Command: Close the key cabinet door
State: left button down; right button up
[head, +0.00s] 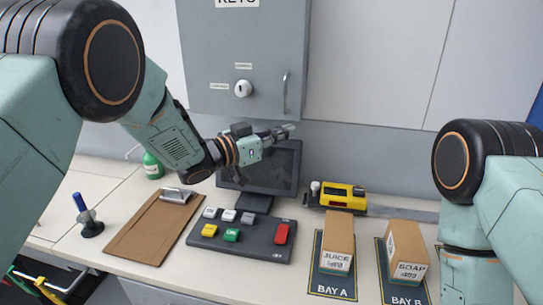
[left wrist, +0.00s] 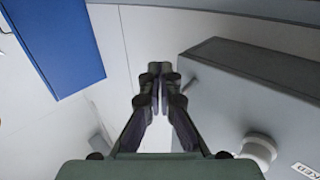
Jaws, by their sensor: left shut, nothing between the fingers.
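The grey key cabinet (head: 250,55) hangs on the wall at the top of the head view, its upper part cut off. Its door has a white round knob (head: 243,89) and a bar handle (head: 285,93) near the right edge. The door looks flat against the cabinet, with no clear gap visible. In the left wrist view the grey cabinet (left wrist: 250,105) and the white knob (left wrist: 259,149) are at the right. My left gripper (head: 287,131) is shut and empty, just below the cabinet's lower right part in the head view; its fingers (left wrist: 160,75) also show in the wrist view. My right gripper is out of view.
Below are a dark monitor (head: 273,170), a button panel (head: 260,237), a clipboard (head: 150,230), a green bottle (head: 153,166) and a yellow device (head: 338,195). A juice box (head: 337,240) and a soap box (head: 407,250) stand at right. A blue panel (left wrist: 60,45) shows in the wrist view.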

pick_arm(q)
jog(key=s+a+b, duration=0.1)
jog(key=s, duration=0.9)
jog(key=shift+a+b, duration=0.4)
